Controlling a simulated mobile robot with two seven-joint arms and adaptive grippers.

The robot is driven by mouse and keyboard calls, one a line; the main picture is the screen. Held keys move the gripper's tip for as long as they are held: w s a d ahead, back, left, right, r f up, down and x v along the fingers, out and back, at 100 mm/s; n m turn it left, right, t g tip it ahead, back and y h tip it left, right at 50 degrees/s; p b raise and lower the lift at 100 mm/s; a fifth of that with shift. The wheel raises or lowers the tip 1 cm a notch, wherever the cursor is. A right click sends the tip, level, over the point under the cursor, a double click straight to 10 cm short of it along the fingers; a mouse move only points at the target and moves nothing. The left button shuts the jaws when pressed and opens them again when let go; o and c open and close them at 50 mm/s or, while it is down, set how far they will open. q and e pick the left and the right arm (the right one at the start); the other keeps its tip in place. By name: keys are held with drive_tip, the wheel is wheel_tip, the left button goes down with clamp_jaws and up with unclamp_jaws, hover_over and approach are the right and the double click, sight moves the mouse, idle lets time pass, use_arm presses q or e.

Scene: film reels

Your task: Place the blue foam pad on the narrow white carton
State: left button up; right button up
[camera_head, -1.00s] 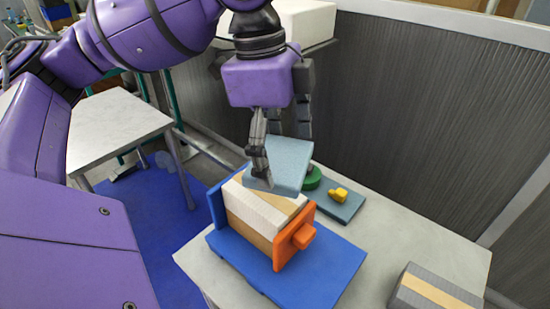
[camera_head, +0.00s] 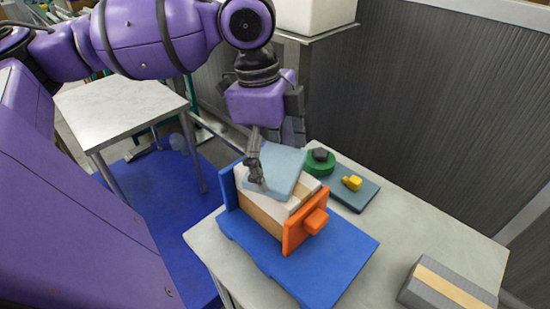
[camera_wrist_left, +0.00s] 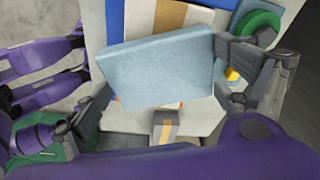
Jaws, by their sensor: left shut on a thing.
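The light blue foam pad (camera_head: 280,168) is in my left gripper (camera_head: 274,158), whose fingers hold it by two opposite edges. It is over the white carton (camera_head: 262,202), hiding most of its top; whether they touch I cannot tell. The carton has tan faces and sits between a blue upright plate (camera_head: 229,190) and an orange end piece (camera_head: 300,232) on a blue base (camera_head: 330,262). In the left wrist view the pad (camera_wrist_left: 160,68) fills the middle, between the fingers (camera_wrist_left: 162,84), with white and tan strips behind it. My right gripper is not in view.
A slate-blue board (camera_head: 352,192) beside the carton holds a green round piece (camera_head: 319,165) and a yellow piece (camera_head: 352,182). A grey box with a tan band (camera_head: 445,290) stands at the table's front right. The grey table (camera_head: 410,235) between is clear.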

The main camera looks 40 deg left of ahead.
sight(266, 162)
use_arm(q)
drive_tip(key=shift+f, duration=0.1)
drive_tip(key=o, duration=0.6)
drive_tip(key=shift+o, duration=0.2)
drive_tip(key=shift+r, duration=0.2)
wheel_tip(266, 162, up, 12)
drive_tip(key=a+p, duration=0.1)
drive_tip(key=p, duration=0.1)
drive_tip(key=shift+s+a, duration=0.25)
drive_tip(key=shift+a, duration=0.05)
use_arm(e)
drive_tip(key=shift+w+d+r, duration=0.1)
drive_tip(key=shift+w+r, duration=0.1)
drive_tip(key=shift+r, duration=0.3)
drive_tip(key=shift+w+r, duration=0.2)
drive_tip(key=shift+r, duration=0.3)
use_arm(q)
drive_tip(key=shift+f, duration=0.15)
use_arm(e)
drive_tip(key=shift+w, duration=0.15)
